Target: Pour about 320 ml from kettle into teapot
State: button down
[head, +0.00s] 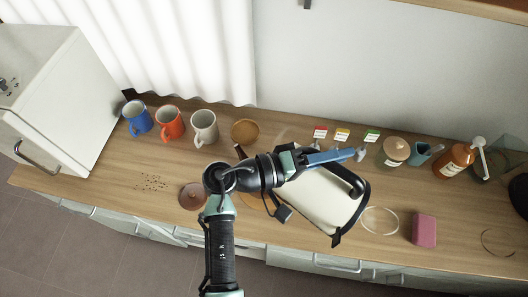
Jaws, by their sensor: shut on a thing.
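The kettle (318,203) is cream-white with a black handle and black trim. It is in the middle of the head view, tilted, at the front part of the counter. My gripper (348,157) is at its upper side, shut on the kettle, with the exact contact on the handle hard to see. A brown rounded piece (252,200), perhaps the teapot, shows only in part behind my arm, left of the kettle. The kettle's spout, any stream and the liquid levels are hidden. A brown round lid (192,196) lies to the left of my arm.
Blue (138,118), orange (170,124) and white (204,127) mugs stand back left beside a round wooden coaster (245,131). A lidded jar (395,151), teal cup (420,154), amber bottle (455,160) and pink block (424,229) are at right. Dark crumbs (152,182) lie left.

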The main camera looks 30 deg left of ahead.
jog(key=shift+w+a+r+h, duration=0.15)
jog(key=shift+a+r, duration=0.15)
jog(key=shift+a, duration=0.15)
jog(key=shift+a+r+h, duration=0.15)
jog(key=shift+a+r, duration=0.15)
jog(key=shift+a, duration=0.15)
jog(key=shift+w+a+r+n+t+h+b, duration=0.1)
jog(key=shift+a+r+n+t+h+b, duration=0.2)
jog(key=shift+a, duration=0.4)
jog(key=shift+a+r+n+t+h+b, duration=0.1)
jog(key=shift+a+r+n+t+b, duration=0.25)
jog(key=shift+a, duration=0.35)
jog(key=shift+w+a+r+n+t+h+b, duration=0.1)
jog(key=shift+a+r+n+t+h+b, duration=0.15)
jog(key=shift+a+n, duration=0.35)
dwell(5.1)
